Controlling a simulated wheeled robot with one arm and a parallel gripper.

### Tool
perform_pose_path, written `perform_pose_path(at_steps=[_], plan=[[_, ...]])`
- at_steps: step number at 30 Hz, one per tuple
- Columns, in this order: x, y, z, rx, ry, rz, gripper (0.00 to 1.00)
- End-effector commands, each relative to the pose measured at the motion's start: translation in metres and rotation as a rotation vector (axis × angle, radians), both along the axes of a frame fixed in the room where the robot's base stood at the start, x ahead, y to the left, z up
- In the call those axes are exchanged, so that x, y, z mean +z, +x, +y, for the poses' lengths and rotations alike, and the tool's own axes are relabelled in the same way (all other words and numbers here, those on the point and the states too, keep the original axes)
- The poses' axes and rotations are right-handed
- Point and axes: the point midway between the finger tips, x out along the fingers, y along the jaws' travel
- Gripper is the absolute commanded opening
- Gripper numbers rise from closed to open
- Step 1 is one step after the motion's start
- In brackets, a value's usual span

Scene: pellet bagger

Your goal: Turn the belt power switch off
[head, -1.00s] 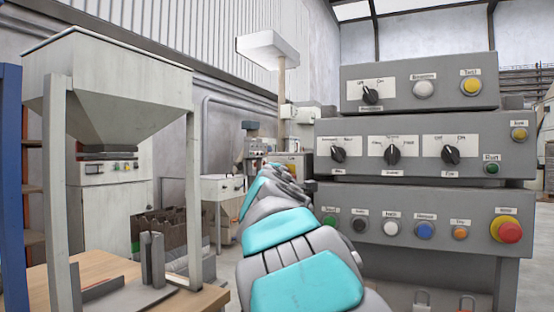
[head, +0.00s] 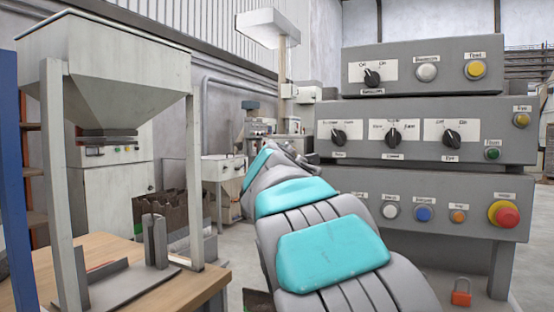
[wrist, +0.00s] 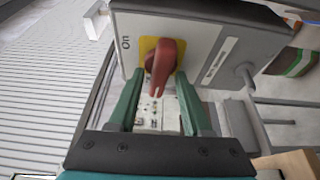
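In the wrist view, a red rotary switch handle (wrist: 165,65) sits on a yellow plate on the face of a grey box (wrist: 205,42). The word "On" is printed on the left of that face, and a white label strip (wrist: 220,60) lies to the right. My gripper (wrist: 158,74) is open, with one green finger on each side of the red handle. A gap shows at the left finger; I cannot tell whether the right finger touches the handle. In the head view, my arm hides the gripper and I cannot make out the red switch.
A grey control panel (head: 435,170) with several black knobs and coloured buttons stands at the right, close to my arm. A hopper (head: 105,75) stands over a wooden table (head: 120,262) at the left.

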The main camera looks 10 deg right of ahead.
Motion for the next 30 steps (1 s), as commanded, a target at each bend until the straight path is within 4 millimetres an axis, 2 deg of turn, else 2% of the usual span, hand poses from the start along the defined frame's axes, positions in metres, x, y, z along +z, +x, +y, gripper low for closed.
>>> perform_pose_path(at_steps=[14, 20, 30], plan=[[0.000, -0.005, 0.002, 0.002, 0.000, 0.000, 0.55], [0.000, -0.023, 0.005, 0.000, 0.001, -0.001, 0.55], [0.000, -0.067, 0.016, -0.001, 0.000, -0.001, 0.55]])
